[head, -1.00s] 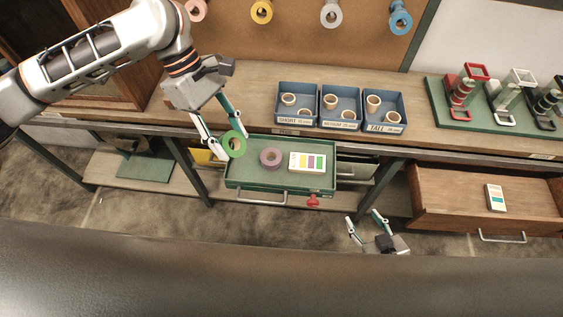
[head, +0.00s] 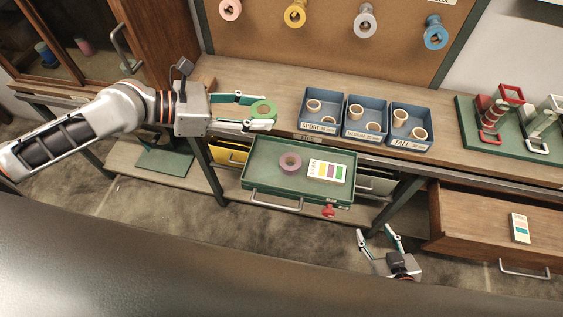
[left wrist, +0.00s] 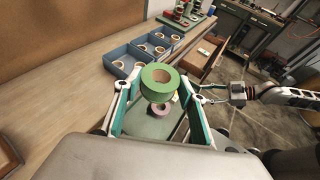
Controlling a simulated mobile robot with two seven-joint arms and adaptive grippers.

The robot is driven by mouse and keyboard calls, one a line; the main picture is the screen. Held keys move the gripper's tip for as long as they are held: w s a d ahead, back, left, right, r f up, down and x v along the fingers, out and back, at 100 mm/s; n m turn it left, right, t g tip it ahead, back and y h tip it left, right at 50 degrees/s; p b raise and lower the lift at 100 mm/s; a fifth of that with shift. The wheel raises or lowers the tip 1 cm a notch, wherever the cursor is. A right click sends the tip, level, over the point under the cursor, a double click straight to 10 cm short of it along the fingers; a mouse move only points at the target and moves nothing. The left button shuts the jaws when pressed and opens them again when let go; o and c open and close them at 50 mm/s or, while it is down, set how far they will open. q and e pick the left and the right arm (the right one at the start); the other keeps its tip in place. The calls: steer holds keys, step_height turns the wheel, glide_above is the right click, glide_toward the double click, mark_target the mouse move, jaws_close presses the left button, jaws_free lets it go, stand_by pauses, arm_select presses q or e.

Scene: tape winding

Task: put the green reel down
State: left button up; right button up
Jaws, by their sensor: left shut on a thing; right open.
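The green reel (head: 263,110) is between the fingers of my left gripper (head: 252,112), which is shut on it. In the head view the gripper points right, at the front edge of the wooden bench, left of the blue bins. The reel also shows in the left wrist view (left wrist: 159,83), between the two fingers. My right gripper (head: 380,240) is open and empty, low in front of the bench; it also shows in the left wrist view (left wrist: 214,94).
A pulled-out green drawer (head: 262,188) holds a mauve reel (head: 290,163) and a colour card (head: 327,171). Blue bins (head: 320,117) with cardboard cores stand on the bench (head: 255,75). Coloured reels hang on the board behind. A wooden drawer (head: 475,215) is open at right.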

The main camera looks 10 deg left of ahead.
arm_select(q)
steer(key=b, duration=0.4)
glide_above(261, 164)
step_height(261, 164, down, 14)
steer(key=shift+d+r, duration=0.1)
steer(key=shift+r, duration=0.1)
steer(key=shift+f+b, duration=0.85)
steer(key=shift+f, duration=1.55)
steer(key=o, duration=0.8)
steer(key=shift+f, duration=0.1)
